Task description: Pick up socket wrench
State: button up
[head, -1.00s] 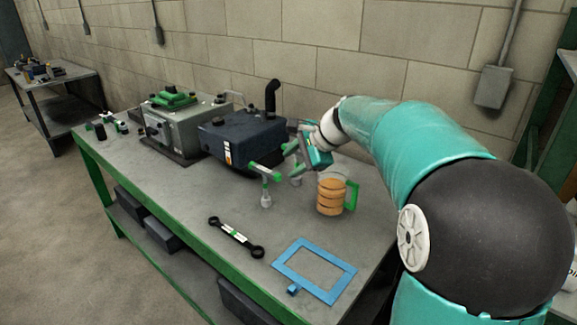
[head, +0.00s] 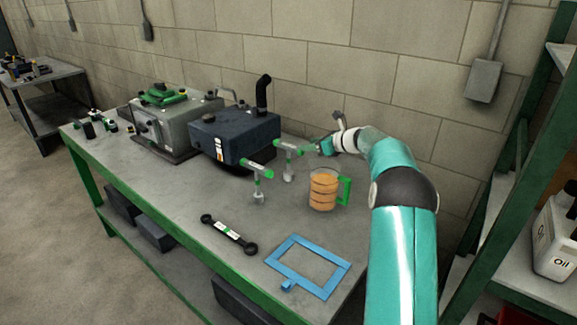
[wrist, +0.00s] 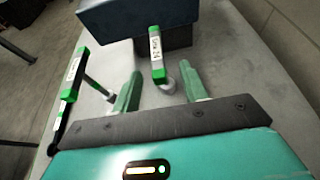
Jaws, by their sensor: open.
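Two T-handled socket wrenches with green handle ends stand upright on the bench. The nearer one (head: 258,182) is in front of the dark blue engine block, with its handle at the left of the wrist view (wrist: 74,74). The farther one (head: 289,148) stands behind and to the right. Its labelled handle (wrist: 156,48) shows at the middle of the wrist view. My gripper (wrist: 160,80) is open and empty, with its green fingers either side of the line to that handle. In the head view my gripper (head: 324,147) is just right of the farther wrench; contact cannot be told.
A clear mug (head: 322,190) with orange contents and a green handle stands right of the wrenches. A black double-ended wrench (head: 229,233) and a blue frame (head: 308,267) lie in front. The dark blue block (head: 235,137) is close on the left.

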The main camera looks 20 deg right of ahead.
aim_at(290, 145)
jog(key=x, duration=0.3)
jog(key=shift+w+a+f, duration=0.1)
jog(key=shift+w, duration=0.05)
jog(key=shift+a+x, duration=0.25)
jog(key=shift+x, duration=2.35)
jog(key=shift+r, duration=0.25)
grip_shut()
